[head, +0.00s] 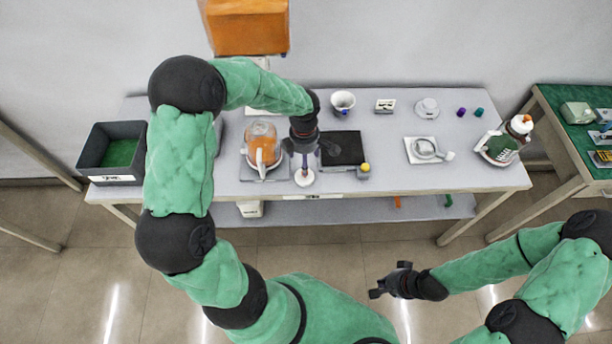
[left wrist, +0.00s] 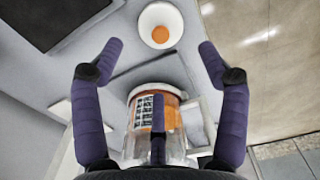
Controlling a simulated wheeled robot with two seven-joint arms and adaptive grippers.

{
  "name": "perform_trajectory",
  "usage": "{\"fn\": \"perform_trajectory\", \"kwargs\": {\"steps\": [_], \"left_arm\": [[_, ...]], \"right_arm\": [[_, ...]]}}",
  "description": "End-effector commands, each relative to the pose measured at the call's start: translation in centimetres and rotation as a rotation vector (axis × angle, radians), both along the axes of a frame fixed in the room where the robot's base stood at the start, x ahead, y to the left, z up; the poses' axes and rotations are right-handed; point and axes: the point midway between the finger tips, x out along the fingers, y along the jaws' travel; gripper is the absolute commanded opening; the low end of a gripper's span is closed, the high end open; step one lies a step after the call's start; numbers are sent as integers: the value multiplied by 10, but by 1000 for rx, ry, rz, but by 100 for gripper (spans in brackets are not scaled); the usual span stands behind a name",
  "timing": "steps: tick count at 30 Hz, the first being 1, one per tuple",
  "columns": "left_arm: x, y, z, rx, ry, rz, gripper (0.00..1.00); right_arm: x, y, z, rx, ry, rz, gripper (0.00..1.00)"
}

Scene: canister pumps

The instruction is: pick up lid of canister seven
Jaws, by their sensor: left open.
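A clear canister with orange contents and a printed label (head: 262,146) stands on a grey pad on the table; its number is not readable. It also shows in the left wrist view (left wrist: 146,112), partly behind one of my fingers. A small round white lid with an orange centre (left wrist: 160,26) lies on the table in front; it shows in the head view (head: 304,178). My left gripper (head: 302,150) is above the table, right beside the canister. In the left wrist view its fingers (left wrist: 161,45) are spread, empty, with the lid beyond the tips. My right gripper (head: 386,281) is off the table, fingers apart and empty.
A black mat (head: 342,148) and yellow knob (head: 365,168) are right of my left gripper. A white cup (head: 342,102) stands behind. A dark bin (head: 112,152) is at the left end, a bottle (head: 502,143) at the right. The table's front edge is close to the lid.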

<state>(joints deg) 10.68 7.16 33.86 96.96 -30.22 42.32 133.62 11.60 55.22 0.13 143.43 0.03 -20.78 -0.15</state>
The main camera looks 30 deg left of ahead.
Motion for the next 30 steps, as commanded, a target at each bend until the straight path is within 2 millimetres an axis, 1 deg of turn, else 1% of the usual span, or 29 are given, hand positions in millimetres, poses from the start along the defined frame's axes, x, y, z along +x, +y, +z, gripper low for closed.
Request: {"fn": "perform_trajectory", "kwargs": {"steps": [1,6,14,22,25,30], "left_arm": [[-1,0,-10,-1,4,-1,75],[0,0,-35,-1,2,-2,75],[0,-1,-52,-3,1,-2,75],[-1,-2,-89,-2,2,-3,75],[-1,-2,-94,-3,-1,-3,75],[-1,-2,-93,-3,-2,-3,75]], "right_arm": [[0,0,-3,0,0,0,0],[0,0,-8,0,0,0,0],[0,0,-12,0,0,0,0],[0,0,-22,0,0,0,0],[0,0,-23,0,0,0,0],[0,0,-22,0,0,0,0]]}}
